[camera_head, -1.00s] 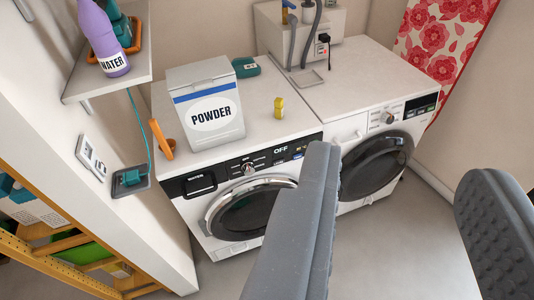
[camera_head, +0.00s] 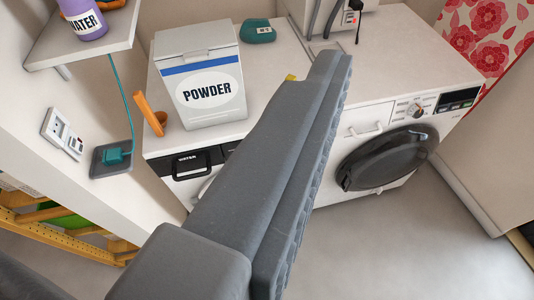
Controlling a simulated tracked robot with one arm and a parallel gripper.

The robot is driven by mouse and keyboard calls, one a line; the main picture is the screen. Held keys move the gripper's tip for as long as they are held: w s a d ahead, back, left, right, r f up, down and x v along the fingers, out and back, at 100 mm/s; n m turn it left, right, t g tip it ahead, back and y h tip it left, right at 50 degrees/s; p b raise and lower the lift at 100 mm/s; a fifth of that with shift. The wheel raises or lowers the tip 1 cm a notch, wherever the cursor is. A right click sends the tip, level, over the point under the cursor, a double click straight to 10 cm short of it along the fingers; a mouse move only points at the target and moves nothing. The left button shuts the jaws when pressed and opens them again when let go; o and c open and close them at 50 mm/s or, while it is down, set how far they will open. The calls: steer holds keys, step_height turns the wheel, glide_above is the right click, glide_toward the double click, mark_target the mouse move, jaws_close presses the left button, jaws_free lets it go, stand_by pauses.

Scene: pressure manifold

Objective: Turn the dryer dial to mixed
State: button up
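The left machine (camera_head: 272,95) has a white top and a black front drawer marked WATER (camera_head: 192,161). My finger hides its dial, its display and most of its round door. The right machine (camera_head: 405,75) shows a silver dial (camera_head: 415,109), a dark display (camera_head: 459,99) and a dark round door (camera_head: 388,158). No machine is labelled as the dryer, and I cannot read the dial marks. One grey finger of my gripper (camera_head: 325,85) crosses the middle, in front of the left machine. Its ridged pad faces right with nothing against it. The other finger is out of view.
A white POWDER box (camera_head: 207,105), an orange handled item (camera_head: 150,113) and a teal item (camera_head: 257,31) stand on the left machine. A wall shelf (camera_head: 90,42) holds a purple WATER bottle (camera_head: 83,18). The floor (camera_head: 420,240) at the lower right is clear.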

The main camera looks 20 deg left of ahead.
steer(key=w+a+f+n+y+b, duration=0.1)
steer(key=w+a+f+n, duration=0.15)
steer(key=w+f, duration=1.05)
steer(key=w+a+f+n+y+b, duration=0.1)
steer(key=w+a+f+n, duration=0.15)
steer(key=w+f, duration=1)
steer(key=s+a+f+n+y+b, duration=0.1)
steer(key=s+a+f+y, duration=0.2)
steer(key=f, duration=0.9)
steer(key=s+a+f+n+g+y, duration=0.1)
steer(key=a+f+n+y, duration=0.3)
steer(key=f, duration=0.8)
steer(key=s+a+f+m+y+b, duration=0.15)
steer(key=a+f, duration=0.35)
steer(key=f, duration=0.7)
steer(key=shift+n, duration=0.25)
steer(key=x, duration=0.4)
steer(key=b+x, duration=0.1)
steer(key=x, duration=0.4)
steer(key=b+x, duration=0.1)
steer(key=x, duration=0.3)
steer(key=shift+w+a+r, duration=0.2)
steer(key=shift+w+r, duration=0.1)
steer(key=shift+r, duration=0.05)
steer(key=shift+d, duration=0.1)
steer(key=c, duration=1)
